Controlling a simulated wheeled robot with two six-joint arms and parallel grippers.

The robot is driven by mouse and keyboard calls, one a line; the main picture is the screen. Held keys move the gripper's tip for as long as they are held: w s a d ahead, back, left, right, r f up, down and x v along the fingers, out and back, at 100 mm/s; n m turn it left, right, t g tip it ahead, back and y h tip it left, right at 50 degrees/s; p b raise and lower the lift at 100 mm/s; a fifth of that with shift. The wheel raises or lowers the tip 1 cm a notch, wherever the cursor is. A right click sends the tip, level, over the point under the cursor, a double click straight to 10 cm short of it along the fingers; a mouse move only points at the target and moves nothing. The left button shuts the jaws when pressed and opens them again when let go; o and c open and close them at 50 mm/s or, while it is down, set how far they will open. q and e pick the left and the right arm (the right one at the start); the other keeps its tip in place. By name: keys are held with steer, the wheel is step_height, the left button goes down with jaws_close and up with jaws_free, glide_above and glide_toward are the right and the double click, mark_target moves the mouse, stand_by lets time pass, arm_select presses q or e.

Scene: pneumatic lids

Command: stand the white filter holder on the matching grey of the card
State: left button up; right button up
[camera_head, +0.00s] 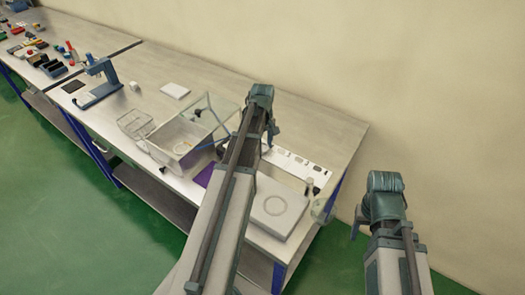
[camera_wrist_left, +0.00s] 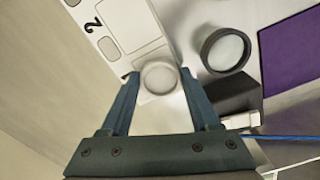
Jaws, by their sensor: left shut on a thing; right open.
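The white filter holder (camera_wrist_left: 158,77), a round pale ring, is between the fingertips of my left gripper (camera_wrist_left: 159,84). That gripper is shut on it, and it also shows in the head view (camera_head: 270,128). The card (camera_head: 303,166) is a white strip with grey patches on the bench; in the left wrist view the card (camera_wrist_left: 122,17) shows a black "2" and rounded patches. The holder overlaps the card's lower end there; I cannot tell whether it touches. My arm hides the holder in the head view. My right gripper (camera_head: 372,222) is open and empty, right of the bench.
A dark round holder (camera_wrist_left: 206,52) on a black base (camera_wrist_left: 234,92) stands beside the card. A purple sheet (camera_wrist_left: 288,48) lies further right.

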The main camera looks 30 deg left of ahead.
mark_target(263, 149)
arm_select(q)
steer(key=shift+f, duration=0.3)
arm_select(e)
steer(key=shift+f, duration=0.3)
arm_select(q)
steer(key=shift+f, duration=0.2)
steer(key=o, duration=1.5)
steer(key=shift+c, duration=0.2)
arm_select(e)
steer(key=shift+f, duration=0.15)
arm_select(q)
steer(key=shift+r, duration=0.15)
step_height(263, 149, up, 12)
steer(key=p, duration=1.2)
arm_select(e)
step_height(263, 149, up, 12)
steer(key=shift+r, duration=0.2)
arm_select(q)
steer(key=shift+s, duration=0.1)
arm_select(e)
steer(key=shift+s+f, duration=0.1)
